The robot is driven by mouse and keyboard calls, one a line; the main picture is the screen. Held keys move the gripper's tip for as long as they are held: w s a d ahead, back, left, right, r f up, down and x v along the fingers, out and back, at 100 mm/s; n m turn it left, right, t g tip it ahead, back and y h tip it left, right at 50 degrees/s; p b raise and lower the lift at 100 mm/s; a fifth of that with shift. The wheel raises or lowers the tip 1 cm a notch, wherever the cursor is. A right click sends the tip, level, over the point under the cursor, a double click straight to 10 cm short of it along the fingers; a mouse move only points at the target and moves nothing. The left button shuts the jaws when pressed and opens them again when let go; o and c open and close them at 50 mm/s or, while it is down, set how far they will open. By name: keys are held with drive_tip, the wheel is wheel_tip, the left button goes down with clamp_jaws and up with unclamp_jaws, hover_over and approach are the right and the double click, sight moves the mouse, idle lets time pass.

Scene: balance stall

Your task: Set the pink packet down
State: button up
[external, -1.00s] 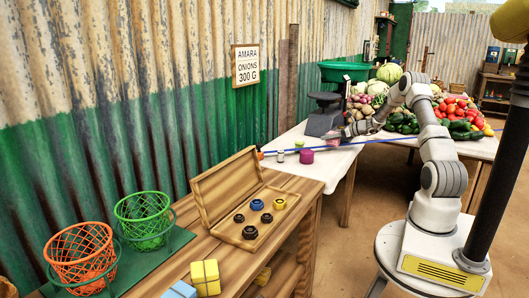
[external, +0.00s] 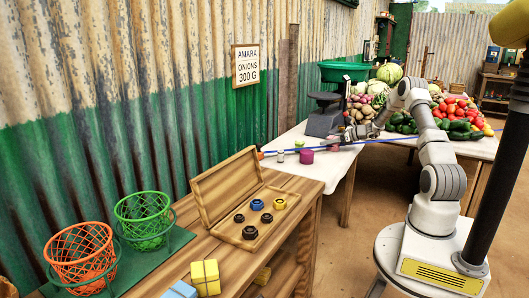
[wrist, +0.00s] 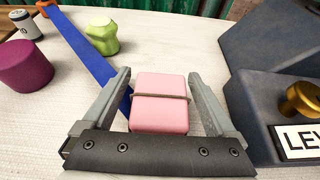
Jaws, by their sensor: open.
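The pink packet (wrist: 160,105), with a thin grey band across it, lies between the two fingers of my gripper (wrist: 158,76) in the wrist view. The fingers stand apart, one on each side, with a narrow gap between each finger and the packet. The packet appears to rest on the pale table top (wrist: 70,125); its underside is hidden. In the external view my gripper (external: 347,135) is low over the far table, beside the dark scale (external: 324,118). I cannot make out the packet clearly there.
A blue strip (wrist: 85,50) runs across the table to behind my left finger. The dark scale body (wrist: 285,50) is close at right. Bare table shows at lower left.

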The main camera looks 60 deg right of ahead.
drive_tip(key=shift+r, duration=0.3)
drive_tip(key=p+v, duration=0.3)
drive_tip(key=v, duration=0.9)
drive_tip(key=shift+f, duration=0.1)
